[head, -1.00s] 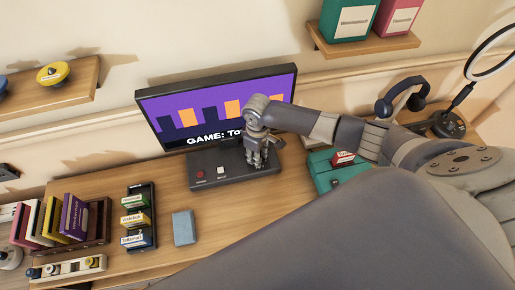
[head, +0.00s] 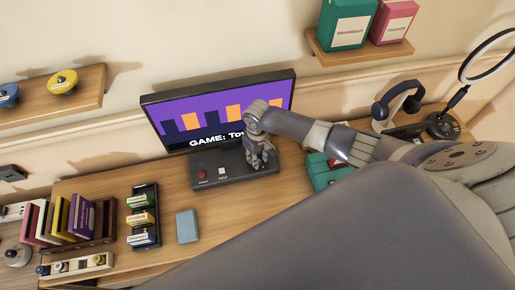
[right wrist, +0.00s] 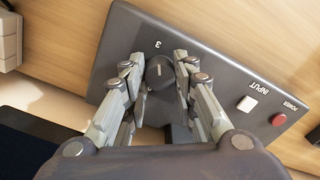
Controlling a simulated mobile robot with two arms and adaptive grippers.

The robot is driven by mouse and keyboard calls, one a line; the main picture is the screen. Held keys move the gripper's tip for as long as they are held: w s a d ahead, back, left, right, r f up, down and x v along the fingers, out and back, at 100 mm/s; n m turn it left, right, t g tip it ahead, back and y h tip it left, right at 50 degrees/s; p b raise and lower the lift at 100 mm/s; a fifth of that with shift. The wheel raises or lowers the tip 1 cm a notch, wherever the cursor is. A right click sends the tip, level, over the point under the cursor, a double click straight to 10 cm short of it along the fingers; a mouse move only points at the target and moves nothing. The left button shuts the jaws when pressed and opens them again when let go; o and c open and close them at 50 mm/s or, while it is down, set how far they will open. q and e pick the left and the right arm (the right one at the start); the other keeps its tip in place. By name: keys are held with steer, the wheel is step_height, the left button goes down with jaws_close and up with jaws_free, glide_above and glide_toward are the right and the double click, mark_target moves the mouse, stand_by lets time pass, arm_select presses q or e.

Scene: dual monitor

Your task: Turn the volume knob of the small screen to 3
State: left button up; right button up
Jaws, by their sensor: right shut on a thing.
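The small screen (head: 190,113) shows a purple picture with "GAME:" and partly hidden text, and a dark control panel (head: 208,177) lies in front of it. My right gripper (head: 262,160) points down over the panel's right part. In the right wrist view, my right gripper (right wrist: 162,85) has its fingers closed on both sides of the round black volume knob (right wrist: 160,72). A light mark shows on the knob's face, and a "3" is printed on the panel beside it. The knob is hidden in the head view. My left gripper is not in view.
A red power button (right wrist: 279,120) and a white input button (right wrist: 247,103) sit on the same panel. A blue-grey box (head: 187,226), a label rack (head: 142,215) and books (head: 82,218) stand to the left. A teal box (head: 325,175) is close right of the panel.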

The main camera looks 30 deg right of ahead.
steer(key=o, duration=1.1)
step_height(320, 180, up, 12)
stand_by(0.4)
